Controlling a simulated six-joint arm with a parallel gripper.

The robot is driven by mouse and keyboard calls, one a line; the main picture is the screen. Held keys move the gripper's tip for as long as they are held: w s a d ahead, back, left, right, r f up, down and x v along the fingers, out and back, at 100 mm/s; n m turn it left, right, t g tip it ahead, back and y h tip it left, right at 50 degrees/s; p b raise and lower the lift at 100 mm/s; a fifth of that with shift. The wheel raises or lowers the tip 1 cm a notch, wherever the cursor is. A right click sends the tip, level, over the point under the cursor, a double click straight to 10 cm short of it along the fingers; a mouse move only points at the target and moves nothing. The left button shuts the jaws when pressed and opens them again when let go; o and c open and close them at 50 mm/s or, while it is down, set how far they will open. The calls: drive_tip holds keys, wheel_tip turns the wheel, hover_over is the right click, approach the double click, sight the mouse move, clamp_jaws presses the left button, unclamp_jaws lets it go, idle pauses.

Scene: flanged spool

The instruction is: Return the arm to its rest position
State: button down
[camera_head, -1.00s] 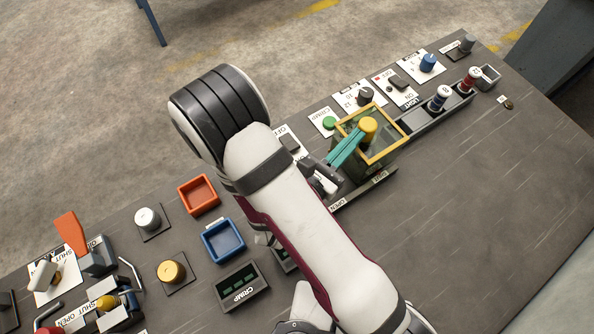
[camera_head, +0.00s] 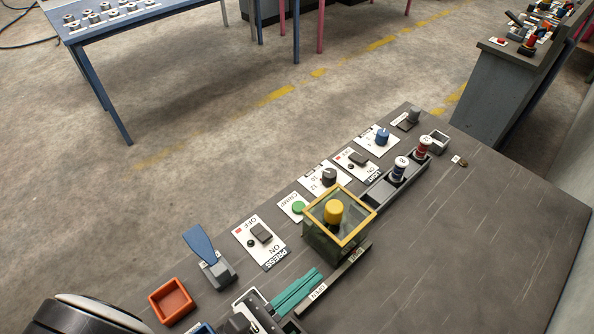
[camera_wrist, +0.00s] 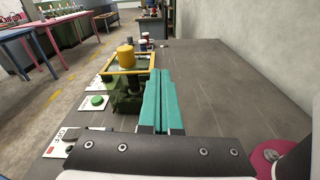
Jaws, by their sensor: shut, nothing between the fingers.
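My gripper (camera_head: 318,274) shows teal fingers closed together at the bottom of the head view. Nothing shows between them. The fingertips point up and right toward the yellow-framed press box (camera_head: 358,236) with its yellow knob (camera_head: 333,211). They appear a little apart from it. In the wrist view the shut teal fingers (camera_wrist: 160,72) stand just right of the yellow-framed box (camera_wrist: 106,72). Two spools, one blue-banded (camera_head: 399,169) and one red-banded (camera_head: 423,148), stand upright in the dark rack. Most of my arm is outside the head view.
An orange tray (camera_head: 171,301) sits lower left. Other tables (camera_head: 113,22) stand beyond the floor.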

drive_tip(key=s+d+r+m+g, duration=0.3)
drive_tip(key=s+d+m+g, duration=0.2)
drive_tip(key=d+m+g, duration=0.65)
drive_tip(key=s+a+r+m+y, duration=0.1)
drive_tip(key=a+m+y, duration=0.1)
drive_tip(key=m+y, duration=0.5)
drive_tip(key=s+a+r+m+y, duration=0.1)
drive_tip(key=m+y, duration=0.5)
drive_tip(key=m, duration=0.6)
drive_tip(key=shift+s+a+r+m+g+y, duration=0.4)
drive_tip(key=shift+a+r, duration=0.35)
drive_tip(key=shift+a, duration=0.5)
